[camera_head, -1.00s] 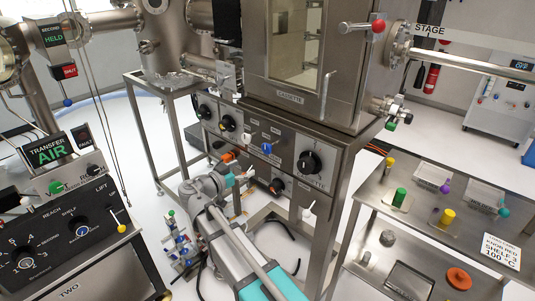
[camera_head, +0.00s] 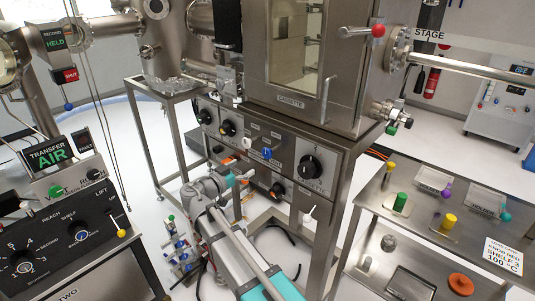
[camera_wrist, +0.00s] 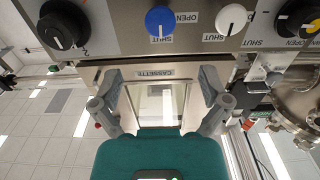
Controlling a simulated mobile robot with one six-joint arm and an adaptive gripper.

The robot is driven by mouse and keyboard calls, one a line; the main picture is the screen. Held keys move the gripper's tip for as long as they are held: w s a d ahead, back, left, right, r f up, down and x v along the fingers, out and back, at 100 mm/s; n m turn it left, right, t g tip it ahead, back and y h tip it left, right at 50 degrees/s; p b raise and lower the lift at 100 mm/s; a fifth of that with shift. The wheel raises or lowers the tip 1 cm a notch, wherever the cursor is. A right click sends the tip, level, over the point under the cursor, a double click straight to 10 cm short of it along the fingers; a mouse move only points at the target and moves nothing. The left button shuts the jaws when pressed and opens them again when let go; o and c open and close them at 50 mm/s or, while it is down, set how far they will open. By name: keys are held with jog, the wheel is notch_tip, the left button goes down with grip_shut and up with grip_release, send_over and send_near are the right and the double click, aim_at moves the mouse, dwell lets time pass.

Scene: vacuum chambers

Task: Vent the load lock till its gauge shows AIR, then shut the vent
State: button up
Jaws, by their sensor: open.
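The chamber labelled CASSETTE (camera_head: 291,101) stands on a steel frame with a knob panel below it. The panel carries a white knob (camera_head: 246,142), a blue knob (camera_head: 266,153) and a large black knob (camera_head: 311,166). My gripper (camera_head: 249,177) is open and empty below these knobs. In the wrist view my gripper (camera_wrist: 158,82) has its fingers apart, with the blue knob (camera_wrist: 160,21) and the white knob (camera_wrist: 231,19) beyond them. The blue knob's pointer is by SHUT. A display (camera_head: 50,154) at left reads TRANSFER AIR. I cannot identify a load lock gauge.
An orange knob (camera_head: 230,159) and a black-and-orange knob (camera_head: 277,190) are near my gripper. A white lever (camera_head: 309,214) juts from the frame. A steel table (camera_head: 425,236) with small parts is at right.

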aim_at(266, 153)
jog(key=x, duration=1.1)
jog(key=shift+w+d, duration=0.1)
jog(key=c, duration=1)
jog(key=shift+d, duration=0.15)
jog(key=shift+c, duration=0.7)
